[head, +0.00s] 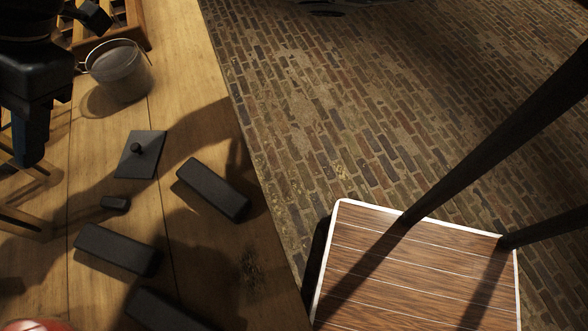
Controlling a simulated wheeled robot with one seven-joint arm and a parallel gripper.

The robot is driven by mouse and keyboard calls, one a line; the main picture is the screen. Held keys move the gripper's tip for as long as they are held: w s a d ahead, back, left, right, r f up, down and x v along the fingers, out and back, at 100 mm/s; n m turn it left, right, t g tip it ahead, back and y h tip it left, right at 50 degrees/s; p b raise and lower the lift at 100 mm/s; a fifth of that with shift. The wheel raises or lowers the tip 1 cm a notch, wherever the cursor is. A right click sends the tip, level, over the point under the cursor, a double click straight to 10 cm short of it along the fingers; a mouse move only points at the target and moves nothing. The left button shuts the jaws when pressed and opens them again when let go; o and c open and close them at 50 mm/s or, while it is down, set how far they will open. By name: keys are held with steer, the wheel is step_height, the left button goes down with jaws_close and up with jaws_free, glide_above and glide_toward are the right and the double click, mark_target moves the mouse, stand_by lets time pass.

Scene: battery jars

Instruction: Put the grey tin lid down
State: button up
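A dark grey square lid with a black knob (139,166) lies on the wooden table, apart from the objects around it. It looks like the grey tin lid, though its material is hard to tell. My gripper (30,155) shows at the left edge, pointing down, to the left of the lid and apart from it. Its fingers overlap in this view, so their opening is hidden. No lid is visible in it.
A clear jar (122,80) with a wire handle stands behind the lid, near a wooden rack (133,30). Several dark blocks (213,188) lie in front and to the right. A wood-slatted platform (420,270) stands beyond the table's right edge, over brick floor.

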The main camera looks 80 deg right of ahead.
steer(key=w+a+r+m+t+y, duration=0.2)
steer(key=a+r+m+t+y, duration=0.45)
steer(key=a+r, duration=0.35)
steer(key=s+d+f+m+t+h, duration=0.1)
steer(key=s+d+f+m+h, duration=0.3)
steer(key=s+f, duration=0.3)
steer(key=s+d+f+m+t+h, duration=0.1)
steer(key=s+d+f+m+h, duration=0.3)
steer(key=s+f, duration=0.4)
steer(key=s+d+f+m+t+h, duration=0.2)
steer(key=s+d+f+m+h, duration=0.2)
steer(key=s+f+m, duration=0.3)
steer(key=shift+s+d+f+h, duration=0.15)
steer(key=shift+s+d+f, duration=0.1)
steer(key=shift+s+d, duration=0.25)
steer(key=shift+s+d+f+h, duration=0.1)
steer(key=shift+s+d+f, duration=0.1)
steer(key=shift+s+d, duration=0.25)
steer(key=s+d+n+g, duration=0.1)
steer(key=s+d+n, duration=0.2)
steer(key=s, duration=0.8)
steer(key=shift+d+f, duration=0.15)
steer(key=shift+d, duration=0.95)
